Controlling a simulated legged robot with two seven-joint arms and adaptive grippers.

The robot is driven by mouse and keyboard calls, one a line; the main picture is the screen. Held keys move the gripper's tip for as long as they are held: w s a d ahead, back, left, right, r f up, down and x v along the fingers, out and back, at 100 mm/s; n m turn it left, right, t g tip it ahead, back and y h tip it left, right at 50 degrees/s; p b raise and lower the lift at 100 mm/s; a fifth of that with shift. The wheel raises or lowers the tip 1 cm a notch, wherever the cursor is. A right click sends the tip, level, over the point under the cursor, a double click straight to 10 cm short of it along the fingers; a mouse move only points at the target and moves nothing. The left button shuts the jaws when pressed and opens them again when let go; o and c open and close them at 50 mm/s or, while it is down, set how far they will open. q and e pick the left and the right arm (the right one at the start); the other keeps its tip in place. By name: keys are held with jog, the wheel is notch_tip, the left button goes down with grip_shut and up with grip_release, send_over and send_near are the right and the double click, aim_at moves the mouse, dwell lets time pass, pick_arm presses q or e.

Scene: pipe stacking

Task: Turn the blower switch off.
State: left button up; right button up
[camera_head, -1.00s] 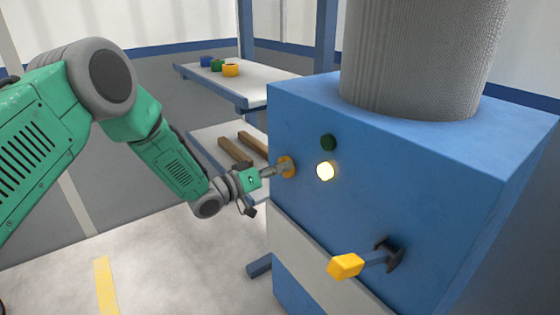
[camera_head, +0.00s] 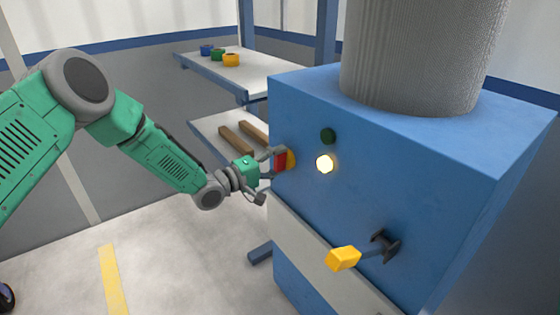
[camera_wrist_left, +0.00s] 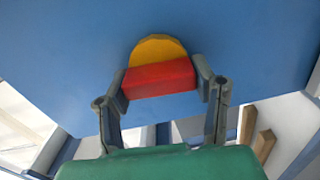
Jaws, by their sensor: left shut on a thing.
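The blower switch is a red knob (camera_head: 281,161) on a round yellow plate (camera_head: 291,159), on the front of the blue blower box (camera_head: 400,170). In the left wrist view the red knob (camera_wrist_left: 158,78) lies level, with the yellow plate (camera_wrist_left: 158,49) behind it. My left gripper (camera_head: 276,160) is at the switch. Its two fingers (camera_wrist_left: 160,85) are on either end of the red knob and shut on it. My right gripper is not in view.
A lit yellowish lamp (camera_head: 325,164) and a dark green lamp (camera_head: 328,136) sit right of the switch. A yellow-handled lever (camera_head: 343,258) juts out lower right. A grey hose (camera_head: 415,55) rises from the box. A shelf (camera_head: 255,78) with coloured rings stands behind.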

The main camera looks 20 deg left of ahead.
pick_arm(q)
jog(key=shift+s+a+f+n, duration=0.15)
jog(key=shift+s+f+n, duration=0.05)
jog(key=shift+f+n, duration=0.35)
jog(key=o, duration=1.2)
jog(key=shift+c, duration=0.2)
jog(key=shift+a+r, duration=0.25)
jog(key=shift+r, duration=0.05)
jog(key=v, duration=1.2)
jog(key=shift+f, duration=0.1)
